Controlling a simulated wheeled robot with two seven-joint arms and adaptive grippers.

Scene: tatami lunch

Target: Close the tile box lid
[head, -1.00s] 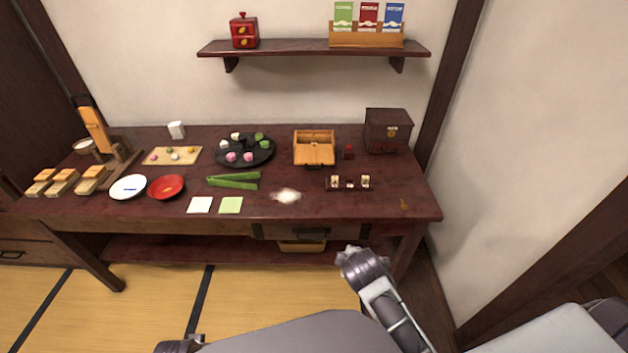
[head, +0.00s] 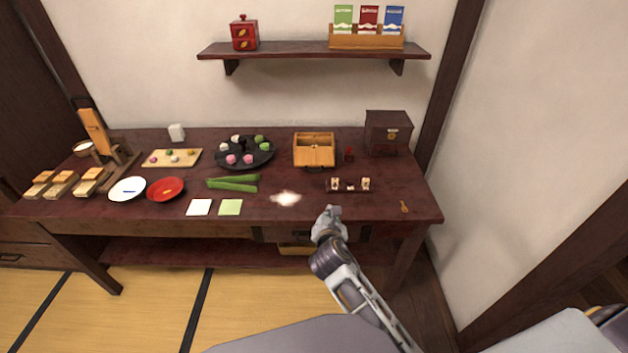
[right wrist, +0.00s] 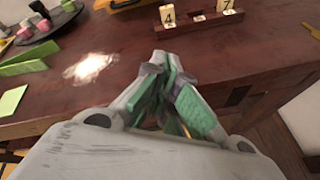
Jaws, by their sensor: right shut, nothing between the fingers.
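The tile box is a honey-coloured wooden box (head: 314,157) at the back of the dark table, right of the middle. Its upper panel stands at the back and a lighter panel faces me; I cannot tell exactly how far the lid is open. Only a sliver of wood (right wrist: 124,4) shows at the top of the right wrist view. My right gripper (head: 329,213) is over the table's front edge, in front of the box and well apart from it. In the right wrist view its green-padded fingers (right wrist: 170,92) are together and empty. My left gripper is out of view.
A dark rack (head: 348,187) with numbered tiles stands between my right gripper and the box's right side. A small red item (head: 348,154) and a dark cabinet (head: 388,133) stand right of the box. A black plate of sweets (head: 244,154) is to its left.

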